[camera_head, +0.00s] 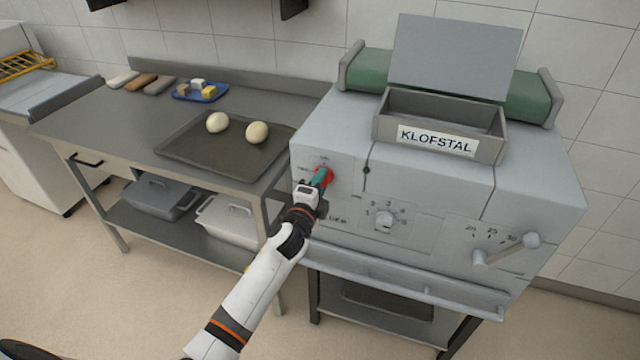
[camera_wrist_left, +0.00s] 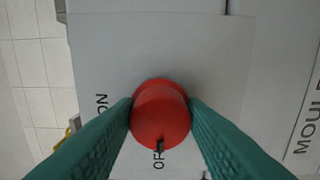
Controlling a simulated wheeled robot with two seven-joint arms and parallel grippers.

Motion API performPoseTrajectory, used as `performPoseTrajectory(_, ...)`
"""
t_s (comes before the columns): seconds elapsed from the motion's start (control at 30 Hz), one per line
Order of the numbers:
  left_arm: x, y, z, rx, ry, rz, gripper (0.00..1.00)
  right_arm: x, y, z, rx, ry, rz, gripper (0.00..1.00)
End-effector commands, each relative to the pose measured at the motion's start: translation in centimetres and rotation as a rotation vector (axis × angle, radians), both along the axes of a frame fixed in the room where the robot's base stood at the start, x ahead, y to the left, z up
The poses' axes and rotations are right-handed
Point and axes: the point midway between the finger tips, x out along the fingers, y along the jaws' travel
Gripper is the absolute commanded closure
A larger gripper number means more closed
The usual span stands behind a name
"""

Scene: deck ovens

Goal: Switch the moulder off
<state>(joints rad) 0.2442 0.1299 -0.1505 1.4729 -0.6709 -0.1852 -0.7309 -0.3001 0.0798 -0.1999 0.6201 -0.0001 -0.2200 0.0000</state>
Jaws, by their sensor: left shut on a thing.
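The moulder (camera_head: 430,185) is a pale grey machine with a hopper labelled KLOFSTAL; part of the word MOULDER shows at the right of the left wrist view. Its red rotary knob (camera_head: 329,173) sits on the front's left side. In the left wrist view the round red knob (camera_wrist_left: 160,112) is between the green fingers. Its black mark points down at a partly hidden label beginning "OF"; "ON" reads at the left. My left gripper (camera_head: 319,182) is shut on the knob, fingers touching both sides. My right gripper is not in view.
A numbered dial (camera_head: 384,220) and a lever (camera_head: 506,250) are on the moulder's front, right of the knob. A rail (camera_head: 400,283) runs below. At left, a steel table (camera_head: 100,120) holds a dark tray (camera_head: 185,152) with two dough balls and a blue tray (camera_head: 181,96).

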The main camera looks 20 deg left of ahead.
Motion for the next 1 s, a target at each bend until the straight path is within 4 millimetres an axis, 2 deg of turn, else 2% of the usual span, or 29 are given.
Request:
performPoseTrajectory(0.1,0.0,0.0,-0.1,-0.003,0.001,0.000,0.85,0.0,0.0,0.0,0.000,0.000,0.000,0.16)
performPoseTrajectory(0.13,0.0,0.0,0.0,-0.003,0.001,0.000,0.60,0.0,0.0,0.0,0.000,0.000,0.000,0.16)
performPoseTrajectory(0.27,0.0,0.0,0.0,-0.002,0.001,0.000,0.41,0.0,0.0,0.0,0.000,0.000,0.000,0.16)
performPoseTrajectory(0.53,0.0,0.0,0.0,-0.001,0.001,0.000,0.41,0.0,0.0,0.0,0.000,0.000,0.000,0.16)
performPoseTrajectory(0.67,-0.9,0.0,-0.1,0.000,0.001,0.000,0.41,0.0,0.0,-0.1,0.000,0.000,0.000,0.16)
performPoseTrajectory(0.77,-2.4,0.0,-0.2,0.001,0.001,0.000,0.41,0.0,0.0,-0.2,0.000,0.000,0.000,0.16)
performPoseTrajectory(1.0,-7.7,0.0,-0.3,0.000,0.002,-0.001,0.41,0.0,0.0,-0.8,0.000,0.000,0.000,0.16)
